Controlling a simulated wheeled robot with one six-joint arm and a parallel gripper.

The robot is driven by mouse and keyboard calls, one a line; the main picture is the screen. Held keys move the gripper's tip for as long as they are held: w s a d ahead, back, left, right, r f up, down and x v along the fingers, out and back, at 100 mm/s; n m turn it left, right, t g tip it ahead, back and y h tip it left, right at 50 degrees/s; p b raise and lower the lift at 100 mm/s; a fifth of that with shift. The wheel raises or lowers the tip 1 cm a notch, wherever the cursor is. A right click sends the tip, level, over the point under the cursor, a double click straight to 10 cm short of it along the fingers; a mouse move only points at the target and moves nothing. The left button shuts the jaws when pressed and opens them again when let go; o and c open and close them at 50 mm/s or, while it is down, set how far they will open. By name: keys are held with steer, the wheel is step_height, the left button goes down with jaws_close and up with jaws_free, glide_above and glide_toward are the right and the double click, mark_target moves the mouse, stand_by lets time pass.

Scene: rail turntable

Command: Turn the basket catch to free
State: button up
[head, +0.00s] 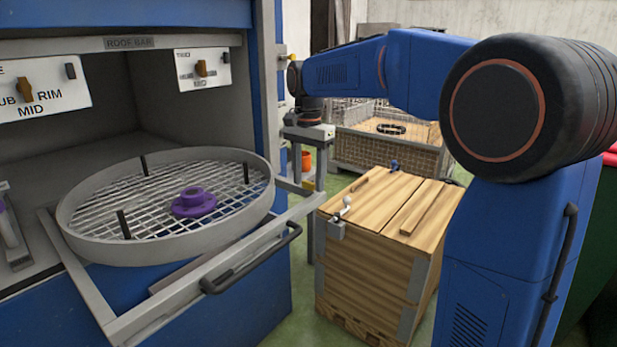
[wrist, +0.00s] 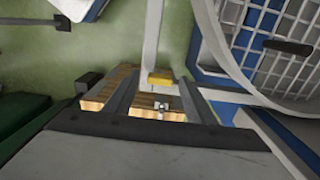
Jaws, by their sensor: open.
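The round mesh basket (head: 165,238) sits on a pulled-out frame in front of the blue machine, with a purple hub piece (head: 194,203) inside. The knob stands roughly upright. Its lettering is too small to read, so I cannot tell whether this is the basket catch. My gripper (head: 309,180) points down to the right of the basket, away from the plate. In the wrist view its fingers (wrist: 158,95) are apart with nothing held between them.
A grey post (head: 268,80) stands between the plates and my arm. A wooden crate (head: 370,265) with a small white lever (head: 345,208) stands near my gripper. A yellow piece (wrist: 160,79) shows between the fingers.

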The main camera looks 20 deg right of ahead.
steer(key=shift+c, duration=0.6)
steer(key=c, duration=0.9)
steer(key=shift+n, duration=0.4)
steer(key=n, duration=0.3)
steer(key=shift+n, duration=0.4)
steer(key=n, duration=0.4)
steer(key=shift+n, duration=0.3)
steer(key=n, duration=0.8)
steer(key=shift+n, duration=0.3)
